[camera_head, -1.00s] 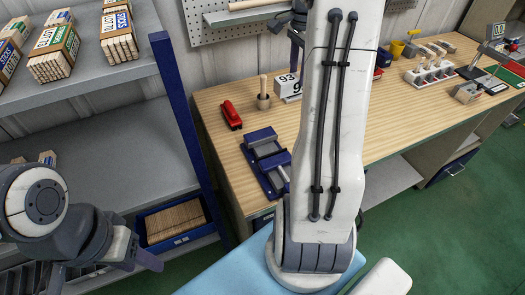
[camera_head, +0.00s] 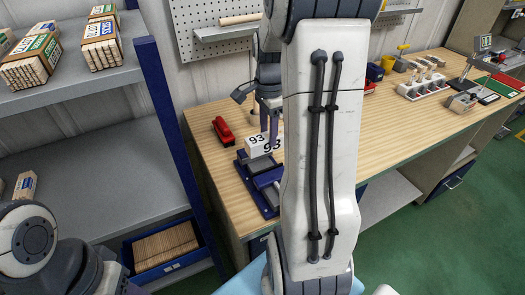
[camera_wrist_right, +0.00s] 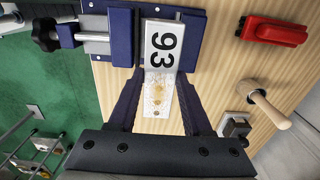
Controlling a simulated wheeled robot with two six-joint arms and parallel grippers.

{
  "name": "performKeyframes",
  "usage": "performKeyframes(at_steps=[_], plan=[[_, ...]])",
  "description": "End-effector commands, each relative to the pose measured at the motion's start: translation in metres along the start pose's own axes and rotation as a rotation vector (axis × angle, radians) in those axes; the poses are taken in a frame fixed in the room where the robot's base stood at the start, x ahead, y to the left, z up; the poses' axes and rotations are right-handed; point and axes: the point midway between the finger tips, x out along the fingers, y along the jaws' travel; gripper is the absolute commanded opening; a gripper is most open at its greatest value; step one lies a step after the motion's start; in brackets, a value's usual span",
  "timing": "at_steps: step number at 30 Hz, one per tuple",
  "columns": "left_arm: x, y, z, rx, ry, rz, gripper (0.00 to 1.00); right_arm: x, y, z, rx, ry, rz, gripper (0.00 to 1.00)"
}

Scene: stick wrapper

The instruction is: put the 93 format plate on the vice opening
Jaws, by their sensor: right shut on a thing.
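The white 93 format plate (camera_head: 260,146) is a block with black digits. My right gripper (camera_head: 270,128) holds it at the far edge of the blue vice (camera_head: 268,178). In the right wrist view, the plate (camera_wrist_right: 162,47) sits between the two fingers of the gripper (camera_wrist_right: 159,78), and its numbered end overlaps the vice (camera_wrist_right: 108,22) between the blue parts. I cannot tell whether the plate touches the vice or is just above it. My right arm covers part of the vice in the head view. My left arm shows at bottom left, but its gripper is out of view.
A red tool (camera_head: 222,131) lies on the wooden bench (camera_head: 207,109) left of the gripper. In the right wrist view a wooden-handled item (camera_wrist_right: 265,104) stands nearby. A grey shelf (camera_head: 110,160) with bundled sticks is at left, a blue crate (camera_head: 165,269) below. Several items stand far right.

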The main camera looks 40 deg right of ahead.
Motion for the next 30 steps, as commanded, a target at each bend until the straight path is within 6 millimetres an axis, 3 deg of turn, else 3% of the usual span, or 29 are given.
performKeyframes(at_steps=[6, 16, 29, 30], plan=[[-0.003, 0.0, 0.0, 0.0, 0.0, 0.0, 0.5, 0.013, 0.009, 0.022, -0.002, 0.001, -0.001, 0.0], [-0.006, 0.001, 0.0, 0.0, 0.0, 0.0, 0.5, 0.051, 0.009, 0.023, 0.0, 0.0, 0.001, 0.0], [-0.004, 0.0, 0.0, 0.0, 0.0, 0.0, 0.5, 0.059, 0.009, 0.023, 0.0, 0.001, -0.001, 0.0], [-0.004, 0.0, 0.0, 0.0, 0.0, 0.0, 0.5, 0.058, 0.009, 0.023, 0.0, 0.0, 0.0, 0.61]])
